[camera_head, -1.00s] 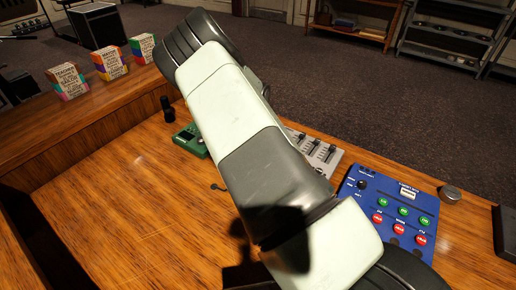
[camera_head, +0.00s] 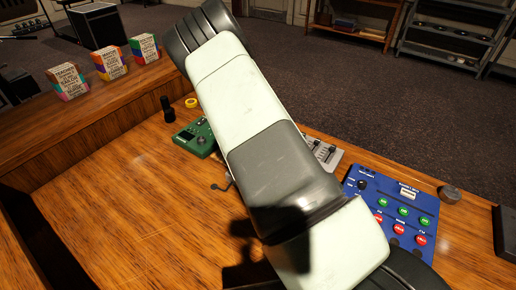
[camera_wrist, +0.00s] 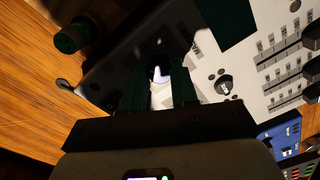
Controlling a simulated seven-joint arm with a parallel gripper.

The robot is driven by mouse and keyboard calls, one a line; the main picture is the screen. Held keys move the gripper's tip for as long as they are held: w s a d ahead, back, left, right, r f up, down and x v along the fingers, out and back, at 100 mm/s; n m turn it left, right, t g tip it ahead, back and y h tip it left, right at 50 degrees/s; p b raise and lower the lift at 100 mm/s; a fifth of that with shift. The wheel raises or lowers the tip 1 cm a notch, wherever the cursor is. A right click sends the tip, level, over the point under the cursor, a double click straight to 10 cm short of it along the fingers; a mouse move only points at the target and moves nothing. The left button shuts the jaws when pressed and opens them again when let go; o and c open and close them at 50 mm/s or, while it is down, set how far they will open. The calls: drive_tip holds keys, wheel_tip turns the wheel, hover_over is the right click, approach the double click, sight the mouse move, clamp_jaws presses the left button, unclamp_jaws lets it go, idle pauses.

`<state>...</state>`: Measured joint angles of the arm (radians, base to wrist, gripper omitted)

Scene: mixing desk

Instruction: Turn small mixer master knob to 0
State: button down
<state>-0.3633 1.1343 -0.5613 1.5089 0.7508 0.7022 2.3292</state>
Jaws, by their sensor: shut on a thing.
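In the wrist view my gripper (camera_wrist: 160,82) is at the panel of the grey mixer (camera_wrist: 275,100). Its two dark fingers are shut on a small knob (camera_wrist: 160,74), of which only a pale, bright part shows between them. I cannot read its setting. Another dark round knob (camera_wrist: 225,87) stands to the right of the fingers, beside rows of sliders. In the head view my arm hides the gripper and most of the grey mixer (camera_head: 328,158); only a corner with sliders shows.
A green box (camera_head: 195,138) stands left of my arm, with a yellow ring (camera_head: 190,103) and a black upright object (camera_head: 168,110) nearby. A blue button panel (camera_head: 385,205) and a round metal piece (camera_head: 449,194) lie to the right. The front left desk is mostly clear.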

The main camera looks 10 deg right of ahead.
drive_tip(key=n, duration=0.5)
drive_tip(key=shift+s+n, duration=0.1)
drive_tip(key=shift+n, duration=0.2)
drive_tip(key=n, duration=0.5)
drive_tip(key=shift+d+n, duration=0.15)
drive_tip(key=shift+n, duration=0.15)
drive_tip(key=n, duration=0.6)
drive_tip(key=shift+y, duration=0.4)
drive_tip(key=n, duration=0.5)
drive_tip(key=shift+n, duration=0.3)
drive_tip(key=n, duration=0.5)
drive_tip(key=shift+d+n, duration=0.1)
drive_tip(key=shift+n, duration=0.2)
drive_tip(key=n, duration=1)
drive_tip(key=shift+w+n, duration=0.2)
drive_tip(key=shift+n, duration=0.2)
drive_tip(key=shift+n+g, duration=0.3)
drive_tip(key=shift+n, duration=2)
